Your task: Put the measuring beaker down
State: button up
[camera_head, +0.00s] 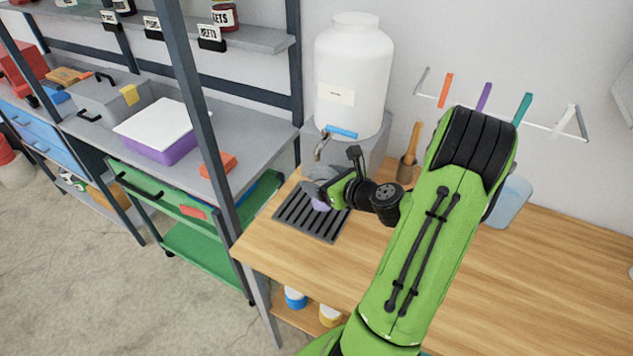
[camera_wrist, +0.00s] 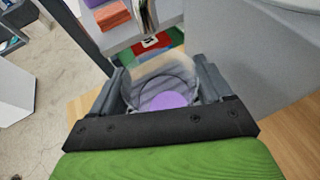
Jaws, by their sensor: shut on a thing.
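The measuring beaker (camera_wrist: 158,73) is clear and greyish, with a purple disc inside or at its base, in the wrist view. My gripper (camera_wrist: 163,86) is shut on it, one finger on each side. In the head view, my gripper (camera_head: 322,190) is over the dark slotted drip grate (camera_head: 302,225) on the wooden counter (camera_head: 420,265), below the tap of the white water tank (camera_head: 352,75). Only a small purple part of the beaker (camera_head: 320,204) shows clearly there; my gripper hides much of it. I cannot tell whether the beaker touches the grate.
The tank stands on a grey block (camera_head: 365,150) with its metal tap (camera_head: 321,148) close to my gripper. A wooden pestle in a pot (camera_head: 407,170) stands behind my arm. A dark shelf post (camera_head: 205,120) rises at left.

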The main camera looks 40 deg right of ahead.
jog(key=shift+w+d, duration=0.1)
jog(key=shift+w, duration=1.2)
jog(key=shift+f+b, duration=0.8)
jog(key=shift+f, duration=0.95)
jog(key=shift+f, duration=0.1)
